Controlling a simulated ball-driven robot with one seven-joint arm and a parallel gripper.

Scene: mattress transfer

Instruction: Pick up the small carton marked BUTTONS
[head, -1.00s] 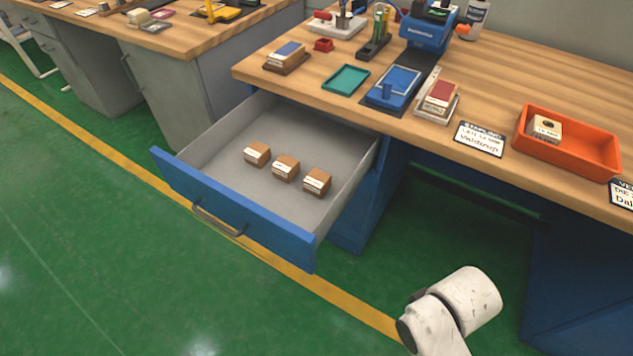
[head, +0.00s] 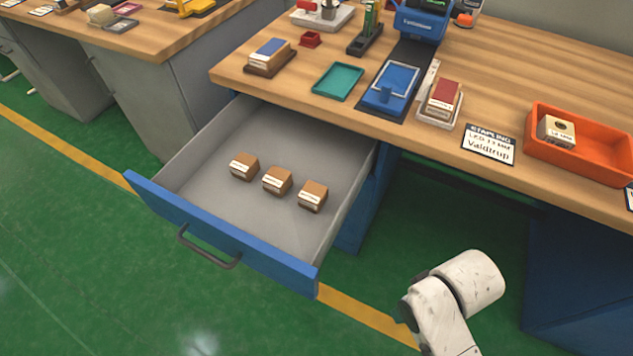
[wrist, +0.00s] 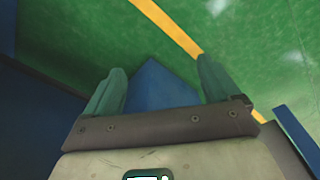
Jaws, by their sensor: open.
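Three small brown cartons with white labels sit in a row in the open drawer (head: 185,190): a left one (head: 244,167), a middle one (head: 277,181) and a right one (head: 313,196). Their labels are too small to read, so I cannot tell which is marked BUTTONS. In the wrist view my gripper (wrist: 162,82) is open and empty, its two green fingers apart above the green floor and a blue surface. No carton shows between them. In the head view only a white part of my arm shows, to the right of the drawer; the gripper is out of that view.
The drawer's blue front (head: 220,235) and grey side walls surround the cartons. The wooden worktop (head: 560,75) overhangs its back. On it are a teal tray (head: 338,81), a blue fixture (head: 388,90), a label card (head: 488,144) and an orange bin (head: 590,160). Green floor lies clear in front.

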